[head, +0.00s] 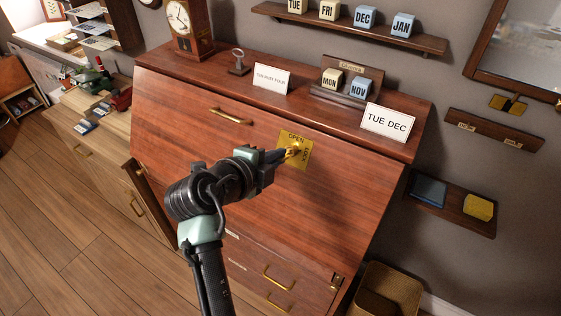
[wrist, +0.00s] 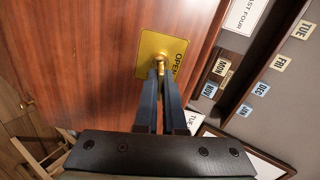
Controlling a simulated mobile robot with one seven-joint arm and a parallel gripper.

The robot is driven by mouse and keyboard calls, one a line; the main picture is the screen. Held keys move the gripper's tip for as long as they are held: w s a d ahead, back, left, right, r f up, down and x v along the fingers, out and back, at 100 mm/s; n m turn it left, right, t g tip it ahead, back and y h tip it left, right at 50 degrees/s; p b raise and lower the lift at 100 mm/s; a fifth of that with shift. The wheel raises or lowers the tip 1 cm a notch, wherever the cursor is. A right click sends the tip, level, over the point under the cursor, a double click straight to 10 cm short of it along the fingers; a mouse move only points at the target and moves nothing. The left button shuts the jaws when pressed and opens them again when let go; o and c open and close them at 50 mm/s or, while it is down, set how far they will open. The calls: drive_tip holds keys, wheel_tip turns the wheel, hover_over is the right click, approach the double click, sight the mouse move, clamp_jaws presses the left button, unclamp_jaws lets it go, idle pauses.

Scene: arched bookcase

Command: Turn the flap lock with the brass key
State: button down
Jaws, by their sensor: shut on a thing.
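The wooden desk flap (head: 200,135) is closed and slants down from the top ledge. A brass lock plate (head: 303,140) marked "OPEN" and "LOCK" sits high on the flap, right of its middle. My gripper (head: 286,154) reaches the plate from the lower left. In the wrist view its two dark fingers (wrist: 161,75) are shut on the brass key (wrist: 159,62), at the lock plate (wrist: 152,47). The fingers hide most of the key. I cannot tell how far the key is turned.
On the ledge above stand a clock (head: 188,25), a small dark stand with a ring top (head: 239,62), a card (head: 271,79), a block calendar (head: 350,85) and a "TUE DEC" card (head: 389,122). A waste bin (head: 384,290) stands at the lower right.

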drive_tip(key=shift+d, duration=0.1)
drive_tip(key=shift+f+m+b, duration=0.1)
drive_tip(key=shift+m+b, duration=1.5)
drive_tip(key=shift+b, duration=1.05)
drive_tip(key=c, duration=0.9)
unclamp_jaws()
drive_tip(key=shift+p+v, duration=0.8)
drive_tip(key=shift+v, duration=2.25)
drive_tip(key=shift+w, duration=0.1)
